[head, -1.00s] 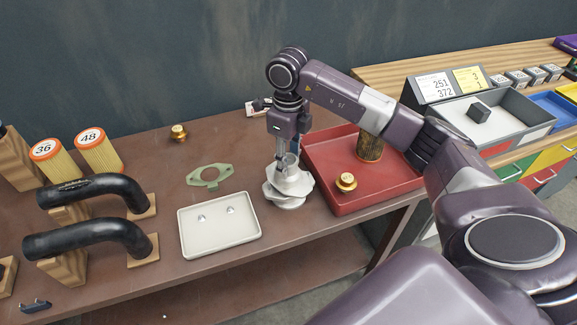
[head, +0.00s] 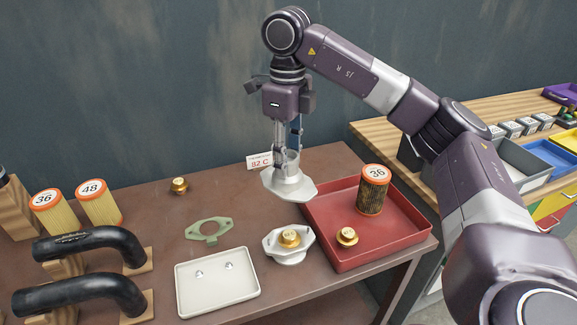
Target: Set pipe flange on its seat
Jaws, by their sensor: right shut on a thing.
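My right gripper (head: 287,150) is shut on the silver pipe flange (head: 289,185) and holds it in the air, above and behind its seat. The flange's wide plate faces down and its short neck is between the fingers. The seat (head: 288,251), a pale metal housing with a lobed rim, stands on the brown table, with a brass round part (head: 290,237) in its middle. The flange and seat are clearly apart. A green gasket (head: 209,230) lies flat on the table to the left. My left gripper is not in view.
A white tray (head: 183,290) with two small bolts lies left of the seat. A red tray (head: 397,243) at right holds a filter marked 36 (head: 371,192) and a brass part (head: 346,237). Black hoses (head: 80,294) are at left. A small 82 C sign (head: 259,161) stands behind.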

